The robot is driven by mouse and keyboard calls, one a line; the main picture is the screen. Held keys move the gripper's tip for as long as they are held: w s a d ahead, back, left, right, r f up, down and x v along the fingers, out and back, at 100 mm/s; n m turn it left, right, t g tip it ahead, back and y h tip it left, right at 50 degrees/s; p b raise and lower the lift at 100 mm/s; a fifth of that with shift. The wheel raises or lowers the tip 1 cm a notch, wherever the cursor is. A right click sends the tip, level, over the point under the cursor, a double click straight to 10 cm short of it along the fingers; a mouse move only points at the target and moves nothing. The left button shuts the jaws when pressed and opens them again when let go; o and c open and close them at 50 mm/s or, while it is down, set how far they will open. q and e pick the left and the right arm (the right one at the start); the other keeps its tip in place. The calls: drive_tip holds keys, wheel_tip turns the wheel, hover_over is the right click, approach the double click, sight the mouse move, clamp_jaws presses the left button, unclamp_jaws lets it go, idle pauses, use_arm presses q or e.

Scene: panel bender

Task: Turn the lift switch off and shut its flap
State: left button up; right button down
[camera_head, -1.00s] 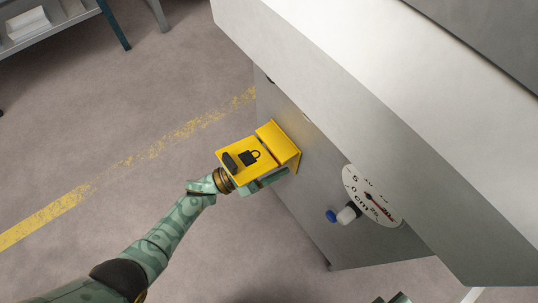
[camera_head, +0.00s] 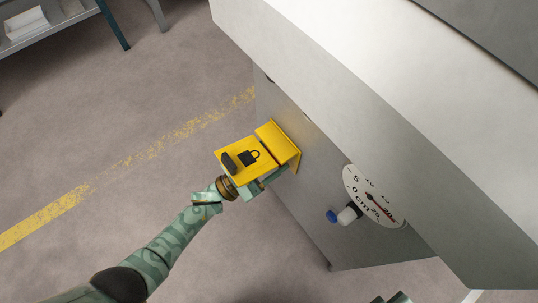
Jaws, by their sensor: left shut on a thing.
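The yellow flap (camera_head: 243,158) with a padlock mark and a dark grip stands raised, sticking out from the yellow switch box (camera_head: 283,142) on the machine's grey side panel. The switch itself is hidden beneath the flap. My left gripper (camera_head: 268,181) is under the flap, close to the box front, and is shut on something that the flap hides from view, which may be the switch. Of my right arm, only a small green part shows at the bottom edge; its gripper is not in view.
The machine's pale overhang (camera_head: 370,110) juts out above. Open floor with a worn yellow line (camera_head: 125,162) lies to the left.

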use_arm(q)
drive_tip(key=n+t+y, duration=0.1)
drive_tip(key=n+t, duration=0.1)
drive_tip(key=n, duration=0.2)
drive_tip(key=shift+n, duration=0.3)
use_arm(e)
drive_tip(key=shift+s+d+f, duration=0.1)
drive_tip(key=shift+s+d, duration=0.05)
drive_tip(key=shift+s, duration=0.15)
use_arm(q)
drive_tip(key=shift+f, duration=0.1)
use_arm(e)
drive_tip(key=shift+d+f, duration=0.1)
use_arm(q)
drive_tip(key=shift+n, duration=0.3)
use_arm(e)
drive_tip(key=shift+w, duration=0.2)
use_arm(q)
drive_tip(key=o, duration=1)
drive_tip(key=shift+t+y, duration=0.3)
drive_tip(key=shift+y, duration=0.1)
use_arm(e)
drive_tip(key=shift+s, duration=0.2)
use_arm(q)
drive_tip(key=shift+s+a, duration=0.1)
use_arm(e)
drive_tip(key=shift+s, duration=0.1)
